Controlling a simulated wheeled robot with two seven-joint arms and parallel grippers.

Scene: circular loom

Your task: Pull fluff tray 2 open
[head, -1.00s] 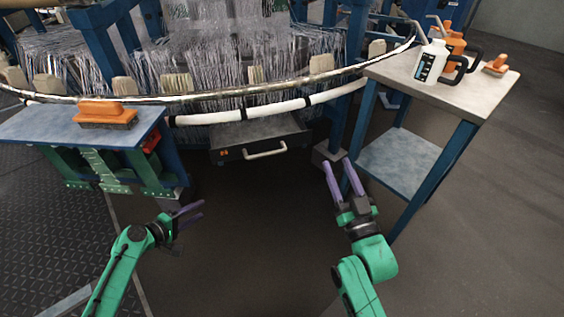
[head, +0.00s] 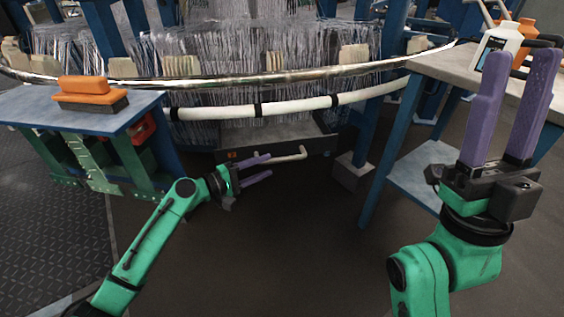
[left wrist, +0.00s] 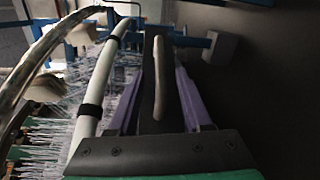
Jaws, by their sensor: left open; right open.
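Fluff tray 2 (head: 322,144) is a dark, shallow drawer under the loom, with a pale bar handle (head: 292,155) on its front. Part of its grey inside shows below the white hose. My left gripper (head: 270,166) is open at the handle's left end and hides part of the tray front. In the left wrist view, the handle (left wrist: 160,75) lies in the gap between the purple fingers, with the tray front (left wrist: 150,110) beside it; I cannot tell whether they touch. My right gripper (head: 522,62) is open and empty, raised before the right-hand table.
A blue-topped table (head: 70,115) with an orange brush (head: 90,92) stands left. A table (head: 455,66) with bottles (head: 497,47) stands right. The white hose (head: 290,106) curves above the tray. A grey block foot (head: 352,171) is right of it. The floor in front is clear.

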